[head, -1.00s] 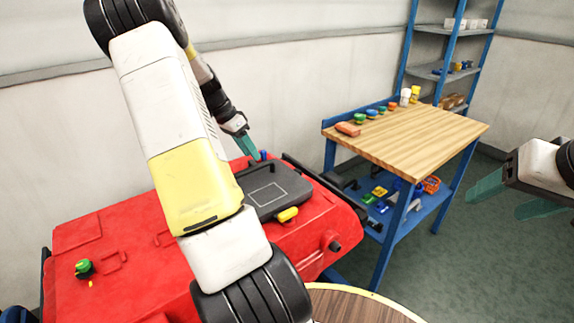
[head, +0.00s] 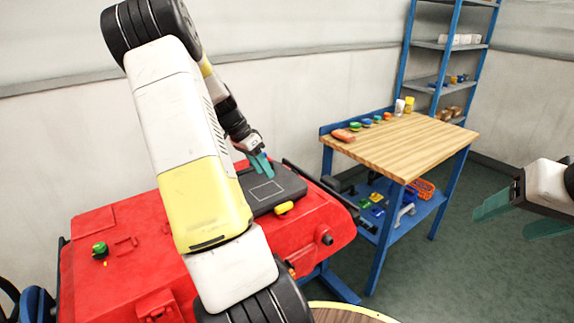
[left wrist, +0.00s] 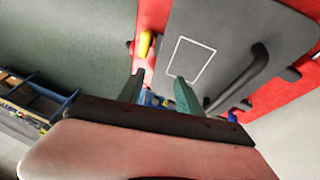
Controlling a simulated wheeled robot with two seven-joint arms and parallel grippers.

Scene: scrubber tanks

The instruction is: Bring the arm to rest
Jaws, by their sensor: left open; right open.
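My left gripper (head: 260,165) is open and empty, with teal fingers, over the dark grey lid (head: 283,187) on the red scrubber machine (head: 130,235). In the left wrist view its two fingers (left wrist: 160,90) are apart, with the lid (left wrist: 225,35) and its white square outline beyond them. Whether the fingers touch the lid I cannot tell. My left arm crosses the head view and hides part of the machine. My right gripper (head: 517,210) is open and empty at the right edge of the head view, over the floor.
A yellow latch (head: 284,208) sits at the lid's front edge, and a green-topped knob (head: 100,249) on the machine's left. A wooden-topped workbench (head: 410,145) holds small coloured items. A blue shelf rack (head: 440,65) stands behind. Green floor (head: 480,250) is open at right.

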